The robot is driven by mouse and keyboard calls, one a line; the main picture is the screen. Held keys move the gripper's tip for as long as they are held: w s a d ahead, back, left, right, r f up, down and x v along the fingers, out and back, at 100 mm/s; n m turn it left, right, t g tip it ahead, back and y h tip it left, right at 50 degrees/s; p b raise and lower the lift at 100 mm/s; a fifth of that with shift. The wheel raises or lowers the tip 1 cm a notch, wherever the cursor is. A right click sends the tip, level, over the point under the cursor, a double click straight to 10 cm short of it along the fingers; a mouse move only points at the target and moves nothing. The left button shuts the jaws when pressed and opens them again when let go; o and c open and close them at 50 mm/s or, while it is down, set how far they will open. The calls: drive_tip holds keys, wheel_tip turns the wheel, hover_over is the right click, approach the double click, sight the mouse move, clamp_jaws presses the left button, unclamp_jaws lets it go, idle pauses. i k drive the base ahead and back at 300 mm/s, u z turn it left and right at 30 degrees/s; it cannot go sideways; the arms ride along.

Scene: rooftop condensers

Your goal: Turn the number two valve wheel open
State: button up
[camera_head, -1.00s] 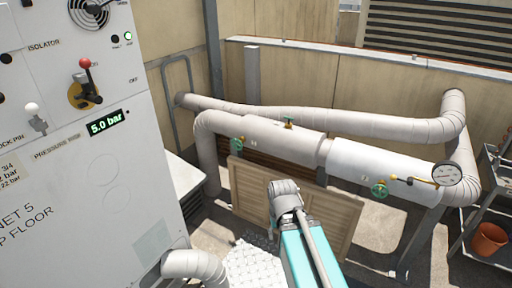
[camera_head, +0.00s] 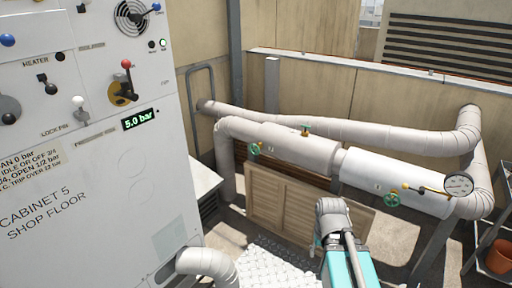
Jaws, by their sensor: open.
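Two green valve wheels sit on the front of the pale lagged pipes: a left wheel (camera_head: 254,149) and a right wheel (camera_head: 392,200). Small labels beside them are too small to read, so I cannot tell which is number two. A small orange and green fitting (camera_head: 305,131) stands on top of the pipe between them. My teal arm with its grey joint rises from the bottom edge, below and left of the right wheel. My gripper itself is not visible, and no contact with either wheel shows.
A white cabinet (camera_head: 85,150) with levers and a 5.0 bar display (camera_head: 141,119) fills the left. A round gauge (camera_head: 459,185) and a yellow lever (camera_head: 422,189) are at the right pipe end. A slatted wooden panel (camera_head: 280,195) stands below the pipes. An orange pot (camera_head: 500,256) is far right.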

sight(257, 147)
drive_tip(key=z, duration=0.45)
drive_tip(key=i, duration=1.65)
drive_tip(key=u, duration=0.65)
